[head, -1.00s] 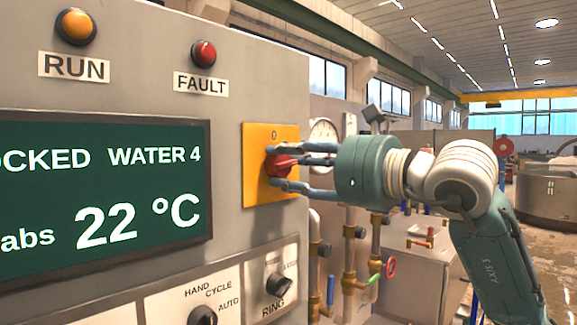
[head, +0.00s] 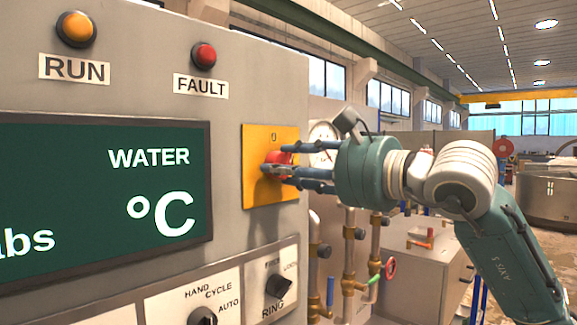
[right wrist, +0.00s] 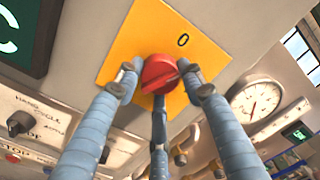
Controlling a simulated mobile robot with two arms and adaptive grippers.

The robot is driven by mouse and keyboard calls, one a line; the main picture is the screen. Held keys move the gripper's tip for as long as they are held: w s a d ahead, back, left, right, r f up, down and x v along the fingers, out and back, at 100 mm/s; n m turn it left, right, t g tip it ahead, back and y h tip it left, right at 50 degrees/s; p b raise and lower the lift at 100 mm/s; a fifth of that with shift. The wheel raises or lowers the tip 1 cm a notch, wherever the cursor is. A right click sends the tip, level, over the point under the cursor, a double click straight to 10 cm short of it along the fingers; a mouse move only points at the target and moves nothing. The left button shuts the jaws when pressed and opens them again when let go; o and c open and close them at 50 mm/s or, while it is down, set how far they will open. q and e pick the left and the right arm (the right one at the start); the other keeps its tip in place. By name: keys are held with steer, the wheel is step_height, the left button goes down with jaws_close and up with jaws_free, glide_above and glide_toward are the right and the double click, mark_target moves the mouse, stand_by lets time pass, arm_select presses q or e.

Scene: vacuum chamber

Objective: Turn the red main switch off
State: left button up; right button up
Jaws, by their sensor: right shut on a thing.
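The red main switch (head: 279,157) is a round red knob on a yellow plate (head: 257,193) on the grey panel. It also shows in the right wrist view (right wrist: 158,71), with a "0" printed on the plate above it. My right gripper (head: 276,167) is shut on the knob, its blue-grey fingers around its sides. In the right wrist view the fingertips sit at both sides of the knob and below it. The fingers partly hide the knob, so its exact setting is hard to read. My left gripper is not in view.
Left of the switch is a green display (head: 85,190). An orange RUN lamp (head: 76,28) and a red FAULT lamp (head: 203,55) are above. Black selector knobs (head: 278,286) lie below. A gauge (right wrist: 257,101) and pipes stand right of the panel.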

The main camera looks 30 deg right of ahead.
steer(key=n, duration=0.5)
steer(key=shift+f, duration=0.1)
steer(key=shift+n, duration=0.3)
stand_by(0.4)
steer(key=o, duration=1.1)
steer(key=shift+d, duration=0.1)
steer(key=shift+w+d, duration=0.1)
steer(key=v, duration=1.2)
